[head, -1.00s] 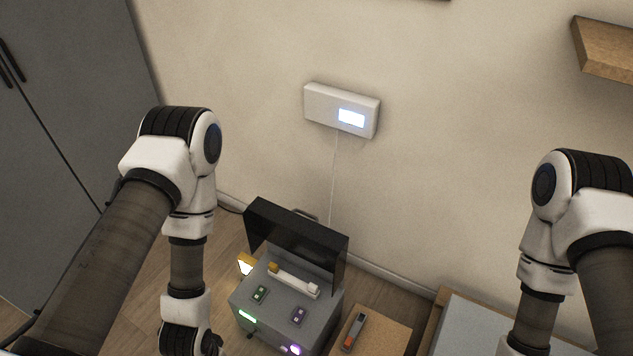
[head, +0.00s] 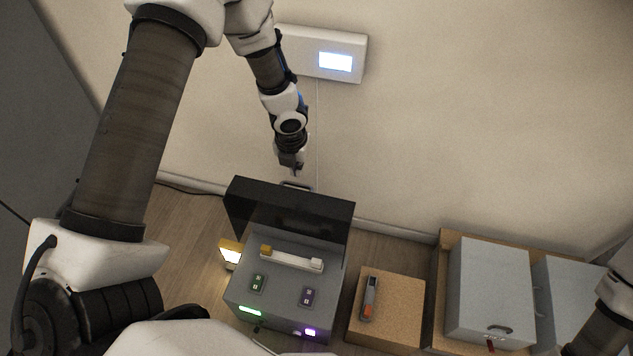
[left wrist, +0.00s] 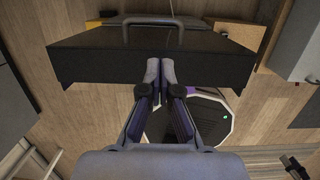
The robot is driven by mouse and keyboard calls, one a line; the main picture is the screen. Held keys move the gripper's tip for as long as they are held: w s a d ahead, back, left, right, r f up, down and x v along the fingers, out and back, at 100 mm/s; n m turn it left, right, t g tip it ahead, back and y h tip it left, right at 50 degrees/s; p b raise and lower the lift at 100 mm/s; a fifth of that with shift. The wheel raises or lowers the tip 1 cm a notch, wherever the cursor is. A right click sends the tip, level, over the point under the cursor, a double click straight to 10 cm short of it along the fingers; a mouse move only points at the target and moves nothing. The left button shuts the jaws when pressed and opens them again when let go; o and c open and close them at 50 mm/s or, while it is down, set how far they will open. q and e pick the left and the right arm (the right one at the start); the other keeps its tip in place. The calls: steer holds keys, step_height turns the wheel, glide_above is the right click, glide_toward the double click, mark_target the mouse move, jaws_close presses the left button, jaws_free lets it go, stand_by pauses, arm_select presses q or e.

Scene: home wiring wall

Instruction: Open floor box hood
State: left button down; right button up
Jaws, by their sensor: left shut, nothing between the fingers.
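The grey floor box (head: 283,290) stands on the floor with its dark hood (head: 288,215) raised at the back, so the top panel shows. A handle (head: 297,186) sits on the hood's upper back edge. My left gripper (head: 297,173) is just above and behind the hood, close to the handle. In the left wrist view the hood (left wrist: 190,58) and its handle (left wrist: 152,22) lie ahead of the gripper (left wrist: 160,66). Its fingers are shut together with nothing between them. They overlap the hood's edge in the picture; contact cannot be told. My right gripper is outside the views.
A white wall unit (head: 330,55) with a lit screen is near my left arm. A cork-topped block (head: 400,310) holding a grey-orange tool (head: 370,298) stands right of the box. Grey cases (head: 490,295) stand further right. A small lit lamp (head: 231,253) is left of the box.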

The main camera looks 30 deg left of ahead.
mark_target(300, 185)
arm_select(q)
steer(key=shift+w+r, duration=0.1)
steer(key=shift+w, duration=0.1)
steer(key=shift+d+f, duration=0.15)
steer(key=shift+f, duration=0.1)
steer(key=f+b, duration=0.1)
steer(key=f, duration=0.2)
steer(key=w+f+b, duration=0.1)
steer(key=f, duration=0.2)
steer(key=f+b, duration=0.2)
steer(key=f, duration=0.1)
steer(key=shift+w+a, duration=0.25)
steer(key=shift+a, duration=0.05)
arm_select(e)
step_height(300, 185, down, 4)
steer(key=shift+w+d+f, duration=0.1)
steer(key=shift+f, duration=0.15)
